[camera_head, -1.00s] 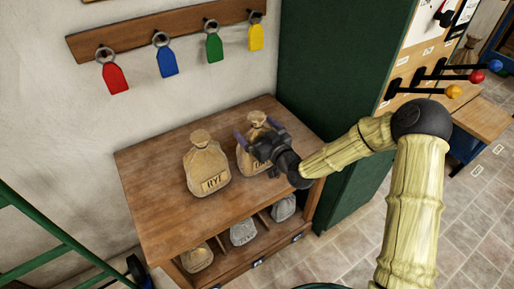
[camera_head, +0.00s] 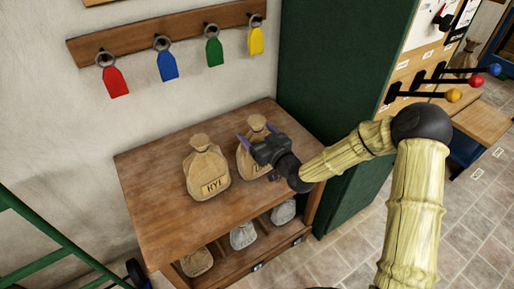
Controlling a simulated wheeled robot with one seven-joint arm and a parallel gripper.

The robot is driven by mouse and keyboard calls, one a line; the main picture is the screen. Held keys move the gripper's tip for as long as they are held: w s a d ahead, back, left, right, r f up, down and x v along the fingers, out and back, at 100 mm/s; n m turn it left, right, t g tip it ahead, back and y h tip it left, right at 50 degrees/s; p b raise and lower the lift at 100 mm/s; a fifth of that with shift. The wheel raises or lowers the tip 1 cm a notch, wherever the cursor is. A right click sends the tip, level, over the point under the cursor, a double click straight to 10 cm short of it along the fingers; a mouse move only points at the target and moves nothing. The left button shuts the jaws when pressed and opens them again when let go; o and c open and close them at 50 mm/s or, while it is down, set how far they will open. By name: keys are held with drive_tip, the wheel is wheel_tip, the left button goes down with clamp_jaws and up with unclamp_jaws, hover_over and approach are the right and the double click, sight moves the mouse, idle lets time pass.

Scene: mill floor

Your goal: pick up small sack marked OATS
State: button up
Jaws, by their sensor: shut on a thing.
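The small sack marked OATS (camera_head: 246,160) is the tan sack at the right on the wooden shelf top; my gripper covers much of its front, and only part of its label shows. My gripper (camera_head: 256,137) is shut on this sack around its upper part, with a purple finger showing on each side. The sack looks upright. I cannot tell whether its base touches the wood. A similar tan sack marked RYE (camera_head: 207,170) stands just to the left, apart from my gripper.
The wooden shelf unit (camera_head: 150,190) has several sacks in its lower compartments, among them a grey sack (camera_head: 243,235). A green cabinet (camera_head: 335,100) stands close on the right. Coloured tags hang from a rail (camera_head: 185,30) on the wall above. A green ladder-like frame (camera_head: 50,235) is at lower left.

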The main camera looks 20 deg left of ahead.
drive_tip(key=shift+r, duration=0.25)
wheel_tip(320, 180, up, 10)
drive_tip(key=shift+f+p, duration=0.1)
drive_tip(key=shift+p, duration=0.25)
idle(0.5)
